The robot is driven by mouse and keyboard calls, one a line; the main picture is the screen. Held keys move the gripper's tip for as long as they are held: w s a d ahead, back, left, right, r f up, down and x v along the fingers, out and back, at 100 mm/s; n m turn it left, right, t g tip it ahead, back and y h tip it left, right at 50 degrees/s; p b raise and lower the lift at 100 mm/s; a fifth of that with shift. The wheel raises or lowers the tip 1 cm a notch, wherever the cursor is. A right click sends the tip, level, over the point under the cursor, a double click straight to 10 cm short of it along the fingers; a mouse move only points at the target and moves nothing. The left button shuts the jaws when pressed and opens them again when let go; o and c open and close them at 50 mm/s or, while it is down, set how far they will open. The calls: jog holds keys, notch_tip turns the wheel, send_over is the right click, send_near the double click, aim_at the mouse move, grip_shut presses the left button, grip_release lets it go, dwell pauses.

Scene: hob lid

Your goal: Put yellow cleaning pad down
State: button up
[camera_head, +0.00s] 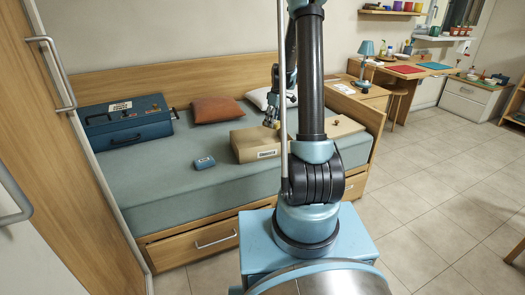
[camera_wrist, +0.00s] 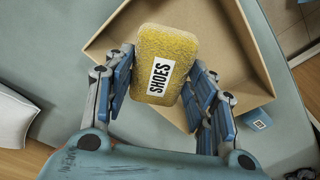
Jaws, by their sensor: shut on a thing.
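The yellow cleaning pad (camera_wrist: 165,65) has a white label reading "SHOES". My gripper (camera_wrist: 160,80) is shut on it, with blue fingers along both its sides. The exact height of the pad above the box floor is hard to tell.
The bed (camera_head: 170,190) has a blue toolbox (camera_head: 128,120), a brown pillow (camera_head: 215,109), a white pillow (camera_head: 258,97) and a small blue item (camera_head: 204,162). A flat tan panel (camera_head: 345,126) lies right of the box. The bed's front left is clear.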

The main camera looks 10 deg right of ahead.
jog(key=shift+s+f+n, duration=0.3)
jog(key=shift+f+n, duration=0.2)
jog(key=shift+n, duration=0.2)
jog(key=shift+f, duration=0.25)
jog(key=shift+s+f, duration=0.1)
jog(key=shift+f, duration=4.7)
jog(key=o, duration=1)
jog(key=shift+f, duration=0.1)
